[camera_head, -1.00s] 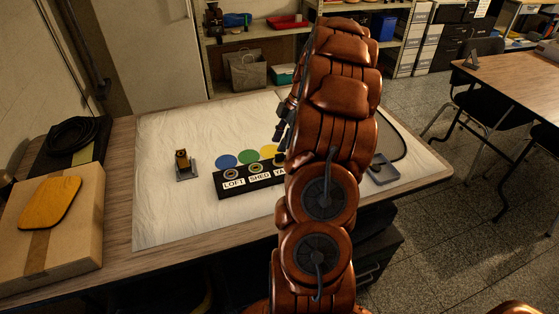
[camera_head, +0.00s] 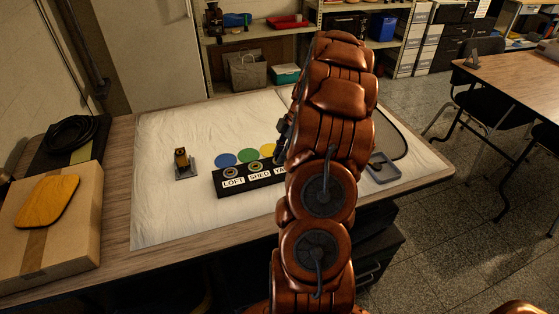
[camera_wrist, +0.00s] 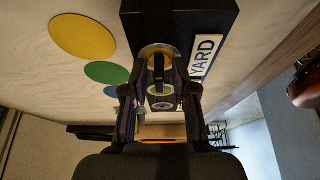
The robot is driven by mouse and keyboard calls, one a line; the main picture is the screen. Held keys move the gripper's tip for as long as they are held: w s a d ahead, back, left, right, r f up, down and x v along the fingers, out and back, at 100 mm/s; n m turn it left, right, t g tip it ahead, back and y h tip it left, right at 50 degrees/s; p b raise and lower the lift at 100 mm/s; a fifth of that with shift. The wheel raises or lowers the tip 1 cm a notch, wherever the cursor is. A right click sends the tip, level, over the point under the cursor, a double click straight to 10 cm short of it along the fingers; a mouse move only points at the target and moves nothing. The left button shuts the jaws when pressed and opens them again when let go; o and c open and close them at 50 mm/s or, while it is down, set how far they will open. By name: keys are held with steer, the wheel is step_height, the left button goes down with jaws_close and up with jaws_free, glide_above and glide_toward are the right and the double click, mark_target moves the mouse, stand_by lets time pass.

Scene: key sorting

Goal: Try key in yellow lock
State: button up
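The black lock block (camera_head: 222,189) lies on the white sheet with labels LOFT, SHED and a partly hidden third label. In the wrist view the black block (camera_wrist: 215,17) shows the YARD label (camera_wrist: 205,57) beside a brass-ringed lock (camera_wrist: 147,51). The yellow disc (camera_wrist: 82,37) lies beside that lock; it also shows in the head view (camera_head: 268,150). My gripper (camera_wrist: 159,68) has its fingertips close together in front of the brass ring, with a thin dark piece between them, apparently the key. The key is mostly hidden, so I cannot tell whether it is inside the lock.
A green disc (camera_head: 248,156) and a blue disc (camera_head: 225,160) lie behind the block. A small stand with a brass piece (camera_head: 182,158) is at the left. A grey tray (camera_head: 391,178) sits right of my arm. A cardboard box (camera_head: 75,245) occupies the left edge.

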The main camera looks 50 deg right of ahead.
jaws_close()
steer(key=m+t+h+b, duration=0.1)
steer(key=m, duration=0.3)
steer(key=shift+s+a, duration=0.1)
steer(key=shift+a, duration=0.05)
steer(key=shift+m, duration=0.4)
stand_by(0.3)
steer(key=m+t+h, duration=0.1)
steer(key=m+h, duration=0.1)
steer(key=m, duration=0.2)
steer(key=shift+m+b, duration=0.3)
steer(key=shift+m, duration=0.1)
